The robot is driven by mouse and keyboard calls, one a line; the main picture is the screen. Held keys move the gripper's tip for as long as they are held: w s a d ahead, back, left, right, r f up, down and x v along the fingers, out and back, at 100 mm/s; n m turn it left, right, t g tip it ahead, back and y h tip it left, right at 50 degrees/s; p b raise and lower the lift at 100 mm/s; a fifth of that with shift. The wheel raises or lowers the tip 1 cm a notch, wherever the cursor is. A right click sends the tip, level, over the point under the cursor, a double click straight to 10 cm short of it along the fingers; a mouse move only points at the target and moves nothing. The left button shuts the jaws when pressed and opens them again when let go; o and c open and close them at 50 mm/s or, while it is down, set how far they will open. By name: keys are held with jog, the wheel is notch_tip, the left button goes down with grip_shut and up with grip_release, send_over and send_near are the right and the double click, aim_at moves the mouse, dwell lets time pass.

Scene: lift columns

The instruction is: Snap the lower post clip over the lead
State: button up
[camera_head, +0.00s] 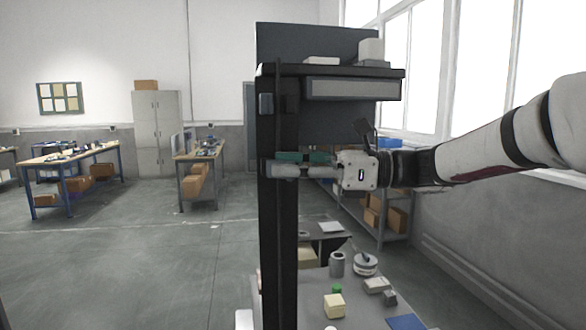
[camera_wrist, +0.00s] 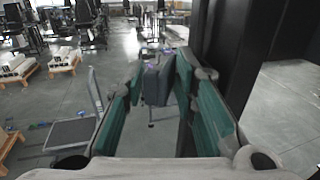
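The black lift column post (camera_head: 279,240) stands upright in the middle of the head view and fills the upper right of the wrist view (camera_wrist: 245,50). A small grey block, perhaps the upper clip (camera_head: 266,103), sits on the post below the top. A thin dark line, perhaps the lead, runs down the post near it. My gripper (camera_head: 278,164) lies across the post's front at mid height and hides that part; I cannot make out the lower clip. In the wrist view its green-padded fingers (camera_wrist: 160,80) are apart, with the post right of them. A dark grey shape shows between the tips; I cannot tell whether it is near or far.
A dark top with a drawer unit (camera_head: 352,89) and small items sits on the post above my gripper. Below is a grey surface with a yellow block (camera_head: 334,306), a grey cup (camera_head: 337,264) and a cable spool (camera_head: 366,264).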

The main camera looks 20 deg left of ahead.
jog(key=shift+w+d, duration=0.1)
jog(key=shift+w, duration=0.15)
jog(key=v, duration=0.7)
jog(key=shift+d, duration=0.4)
jog(key=d+m+t+b, duration=0.2)
jog(key=d+t, duration=0.1)
jog(key=d, duration=0.5)
jog(key=shift+y, duration=0.3)
jog(key=a, duration=0.4)
jog(key=s+a+p, duration=0.1)
jog(key=a, duration=0.4)
jog(key=s+a+r+p, duration=0.1)
jog(key=a, duration=0.3)
jog(key=shift+s+a, duration=0.15)
jog(key=shift+s, duration=0.05)
